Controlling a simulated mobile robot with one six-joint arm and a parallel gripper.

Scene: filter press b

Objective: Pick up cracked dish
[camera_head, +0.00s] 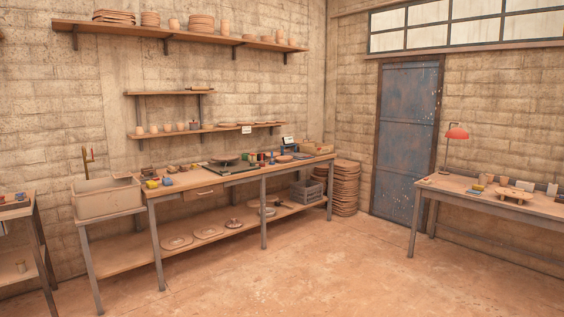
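I cannot make out a crack on any dish from here. A dark round dish (224,159) sits on the long workbench against the wall. Flat dishes lie on the shelf under that bench, including one at the left (177,242) and one beside it (209,232). Another dish-like piece (515,194) stands on the right table. Small flat dishes (245,124) lie on the lower wall shelf. My gripper is not in view.
The long workbench (190,180) has a sink (106,197) at its left. The right table (480,195) carries a red lamp (457,134). Stacked round slabs (345,188) stand by the blue door (405,140). A small table (18,207) is at far left. The middle floor is clear.

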